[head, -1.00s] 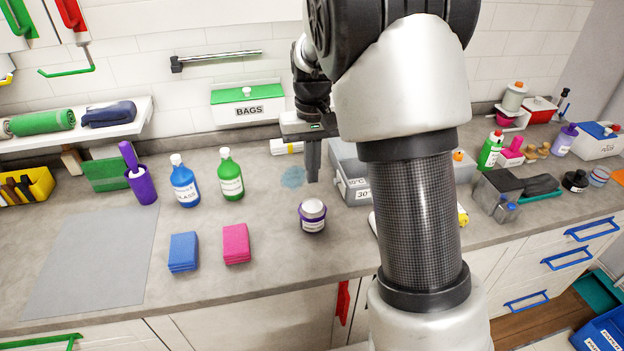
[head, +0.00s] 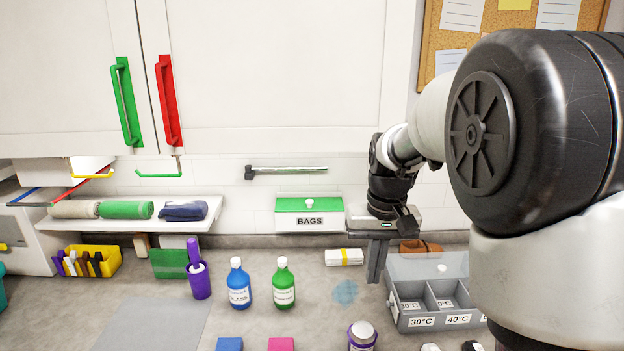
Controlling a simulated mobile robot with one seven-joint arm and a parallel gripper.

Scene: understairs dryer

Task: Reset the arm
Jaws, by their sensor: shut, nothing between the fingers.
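My gripper (head: 376,270) hangs from my arm at the right of the head view, fingers pointing down over the worktop. Its fingers are shut with nothing between them. It is just left of the grey sorting box (head: 392,300) with 30°C and 40°C labels, and in front of the wall behind the worktop. My arm hides much of the right side of the view.
A BAGS box (head: 309,217) is on the wall. Cupboards with green (head: 126,105) and red (head: 168,100) handles hang above. A shelf (head: 80,224) holds rolled towels.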

